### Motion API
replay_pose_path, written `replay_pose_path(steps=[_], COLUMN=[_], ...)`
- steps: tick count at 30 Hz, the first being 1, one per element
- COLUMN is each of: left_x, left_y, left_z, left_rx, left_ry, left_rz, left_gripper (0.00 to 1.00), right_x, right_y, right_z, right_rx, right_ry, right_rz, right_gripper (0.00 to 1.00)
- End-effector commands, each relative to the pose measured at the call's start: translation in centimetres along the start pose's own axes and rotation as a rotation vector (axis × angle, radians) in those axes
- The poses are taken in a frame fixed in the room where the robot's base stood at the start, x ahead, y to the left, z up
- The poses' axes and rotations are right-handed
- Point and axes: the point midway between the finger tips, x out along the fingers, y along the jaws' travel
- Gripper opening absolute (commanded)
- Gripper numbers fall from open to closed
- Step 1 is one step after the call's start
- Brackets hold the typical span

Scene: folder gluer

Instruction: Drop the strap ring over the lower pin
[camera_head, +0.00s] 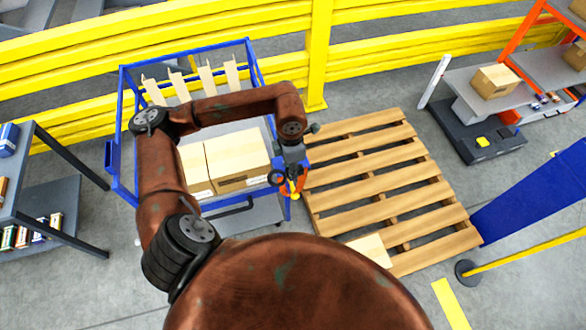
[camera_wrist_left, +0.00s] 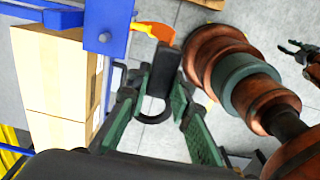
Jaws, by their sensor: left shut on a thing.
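My left gripper (camera_head: 287,178) is beside the right front corner post of the blue cart. In the left wrist view its green-sided fingers (camera_wrist_left: 158,108) are shut on a dark strap. The strap's ring (camera_wrist_left: 155,112) hangs between the fingertips and also shows as a dark loop in the head view (camera_head: 276,177). The blue post (camera_wrist_left: 107,28) bears a small round pin or bolt head (camera_wrist_left: 103,38). I cannot tell whether this is the lower pin. An orange piece (camera_wrist_left: 152,30) is by the post. The ring looks apart from the post. My right gripper (camera_wrist_left: 293,50) is small, with fingers apart, and empty.
The blue cart (camera_head: 122,110) holds cardboard boxes (camera_head: 238,158). A wooden pallet (camera_head: 385,185) lies right of it. A grey shelf (camera_head: 60,190) stands at left, a yellow barrier (camera_head: 180,40) behind. A blue panel (camera_head: 530,195) is at right.

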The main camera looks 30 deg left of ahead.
Motion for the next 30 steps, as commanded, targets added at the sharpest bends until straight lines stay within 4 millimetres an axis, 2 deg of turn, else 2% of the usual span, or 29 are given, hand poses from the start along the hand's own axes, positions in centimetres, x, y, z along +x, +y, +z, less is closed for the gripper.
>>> replay_pose_path(steps=[15, 21, 25, 30], left_x=[1.5, 1.9, 2.0, 2.0], left_y=[1.5, 2.0, 2.2, 2.2], left_z=[-7.4, -10.4, -11.4, -11.5], left_rx=[-0.002, -0.004, -0.002, 0.001], left_ry=[0.006, 0.007, 0.005, 0.0], left_rz=[0.003, 0.001, 0.001, 0.0], left_gripper=[0.0, 0.0, 0.0, 0.0], right_x=[2.7, 3.2, 3.2, 3.2], right_y=[-0.1, -0.2, -0.2, -0.2], right_z=[0.5, 0.6, 0.6, 0.6], right_rx=[0.0, 0.0, 0.0, 0.0], right_ry=[-0.005, -0.005, -0.006, -0.006], right_rz=[-0.001, -0.001, -0.001, -0.001], right_gripper=[0.4, 0.4, 0.4, 0.4])
